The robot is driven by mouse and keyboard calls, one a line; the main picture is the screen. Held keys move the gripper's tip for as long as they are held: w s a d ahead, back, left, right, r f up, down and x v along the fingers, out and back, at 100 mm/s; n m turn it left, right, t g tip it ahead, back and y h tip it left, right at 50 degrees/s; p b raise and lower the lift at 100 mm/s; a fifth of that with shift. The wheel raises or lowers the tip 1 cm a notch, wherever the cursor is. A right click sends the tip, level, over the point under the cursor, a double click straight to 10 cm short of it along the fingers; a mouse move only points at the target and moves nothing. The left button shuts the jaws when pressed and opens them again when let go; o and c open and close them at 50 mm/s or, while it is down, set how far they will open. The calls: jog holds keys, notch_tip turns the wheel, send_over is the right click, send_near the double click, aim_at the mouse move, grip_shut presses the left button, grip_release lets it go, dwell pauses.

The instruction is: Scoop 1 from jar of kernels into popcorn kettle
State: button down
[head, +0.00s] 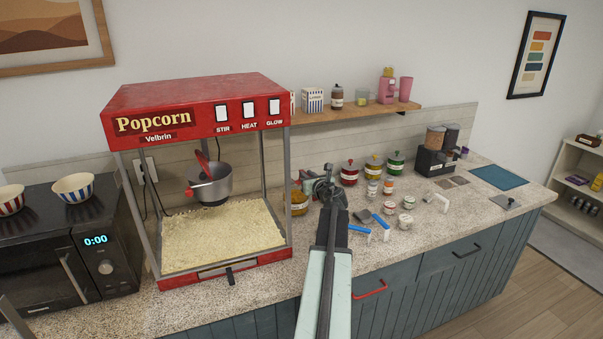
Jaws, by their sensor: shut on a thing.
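The popcorn kettle (213,187) is a silver pot hanging inside the red popcorn machine (195,100), with a red part tilted up at its rim. A bed of popcorn (222,235) lies below it. An amber jar (299,204), which looks like the jar of kernels, stands on the counter just right of the machine. My gripper (322,184) is right of this jar and partly overlaps it in the picture. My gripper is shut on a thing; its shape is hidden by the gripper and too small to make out.
Red, yellow and green lidded canisters (374,167) stand behind my arm to the right. Several small jars and blue-handled tools (380,221) lie at the counter's front. A dispenser (437,150) stands farther right. A microwave (75,240) with bowls is left. A shelf (355,112) hangs above.

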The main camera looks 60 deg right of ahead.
jog(key=shift+w+f+b, duration=0.25)
jog(key=shift+f+b, duration=0.25)
jog(key=shift+f, duration=0.4)
notch_tip(320, 180, down, 9)
jog(key=t+h+b, duration=0.1)
jog(key=t+b, duration=0.1)
jog(key=b, duration=1.2)
notch_tip(320, 180, up, 9)
jog(key=p, duration=0.8)
jog(key=shift+s+a+p, duration=0.35)
jog(key=shift+p, duration=0.05)
